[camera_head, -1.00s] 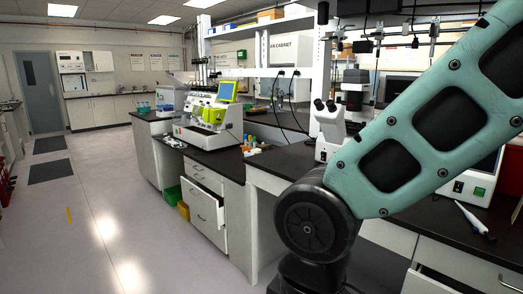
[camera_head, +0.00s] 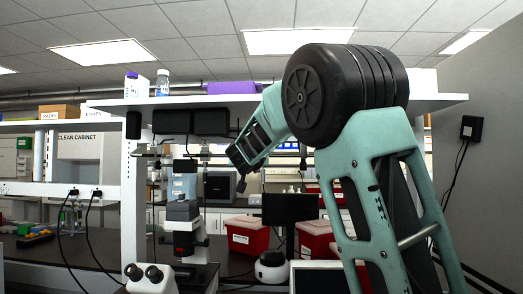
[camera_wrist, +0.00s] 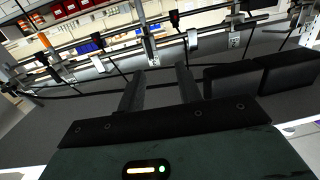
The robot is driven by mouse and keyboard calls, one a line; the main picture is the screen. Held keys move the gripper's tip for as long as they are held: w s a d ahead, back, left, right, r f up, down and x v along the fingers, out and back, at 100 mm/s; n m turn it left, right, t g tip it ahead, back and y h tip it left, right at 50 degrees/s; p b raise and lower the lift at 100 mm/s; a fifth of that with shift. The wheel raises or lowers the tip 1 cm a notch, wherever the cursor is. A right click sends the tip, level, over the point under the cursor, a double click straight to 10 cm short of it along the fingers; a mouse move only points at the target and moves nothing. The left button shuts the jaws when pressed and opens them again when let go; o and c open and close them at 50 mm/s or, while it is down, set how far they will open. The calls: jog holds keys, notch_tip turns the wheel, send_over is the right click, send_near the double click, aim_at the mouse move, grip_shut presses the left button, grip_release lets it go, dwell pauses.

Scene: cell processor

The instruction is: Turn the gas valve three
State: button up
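In the wrist view my gripper (camera_wrist: 160,75) shows two dark fingers standing apart with an empty gap, so it is open. Beyond the fingertips a metal pipe rail (camera_wrist: 110,45) runs across the picture with several small fittings that look like valves. White tags hang by them, one near the middle (camera_wrist: 148,46) and one to its right (camera_wrist: 193,40). The tag markings are too small to read surely, so I cannot tell which is gas valve three. The fingers appear apart from the rail. In the head view the rail (camera_head: 205,156) hangs under the shelf, left of my forearm.
A white shelf (camera_head: 200,101) with bottles and a purple box runs above the bench. Two microscopes (camera_head: 184,225) (camera_head: 150,278) and red bins (camera_head: 248,234) stand below. Dark boxes (camera_wrist: 285,72) sit right of my fingers in the wrist view.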

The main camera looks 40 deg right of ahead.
jog(key=w+d+r+p, duration=0.1)
jog(key=w+d, duration=0.4)
jog(key=d, duration=0.2)
jog(key=w+d+r+h+p, duration=0.1)
jog(key=w+d+p, duration=0.1)
jog(key=w+d, duration=0.3)
jog(key=d, duration=0.3)
jog(key=shift+m, duration=0.3)
grip_shut()
